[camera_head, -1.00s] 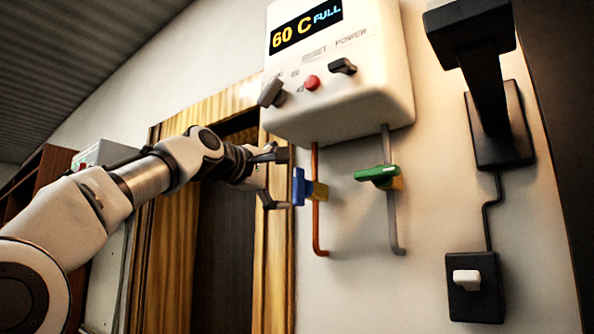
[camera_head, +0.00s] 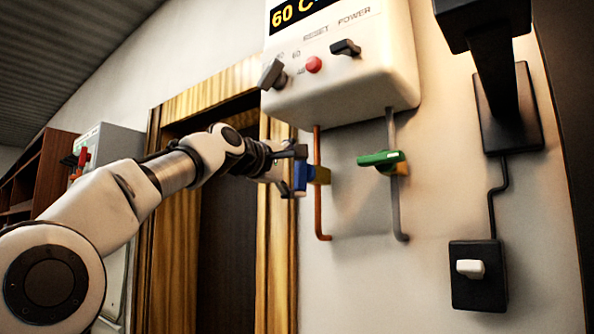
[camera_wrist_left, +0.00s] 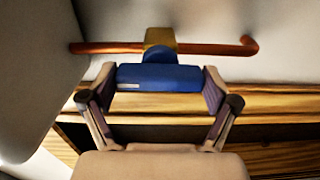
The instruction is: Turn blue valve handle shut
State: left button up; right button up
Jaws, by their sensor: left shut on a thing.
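The blue valve handle (camera_head: 300,177) sits on a brass valve body (camera_head: 321,175) on the copper pipe (camera_head: 319,215) under the boiler. In the head view the handle stands upright, along the pipe. My left gripper (camera_head: 294,170) reaches in from the left and is shut on the handle. In the left wrist view the blue handle (camera_wrist_left: 160,77) lies across between the two fingertips of my left gripper (camera_wrist_left: 160,88), with one finger at each end. My right gripper is in neither view.
The white boiler (camera_head: 345,80) hangs above, with a red button and black knobs. A green valve handle (camera_head: 381,158) is on the grey pipe to the right. A black switch box (camera_head: 478,275) is further right. A wooden door frame (camera_head: 277,240) stands behind my left arm.

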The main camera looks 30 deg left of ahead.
pick_arm(q)
jog(key=shift+r, duration=0.2)
jog(key=m+p, duration=0.1)
jog(key=m, duration=0.2)
jog(key=shift+m, duration=0.3)
jog(key=m, duration=0.9)
jog(key=shift+w, duration=0.1)
jog(key=m, duration=0.5)
jog(key=shift+f, duration=0.1)
jog(key=o, duration=0.9)
jog(key=shift+f, duration=0.1)
jog(key=shift+c, duration=0.2)
jog(key=shift+o, duration=0.2)
jog(key=shift+w, duration=0.25)
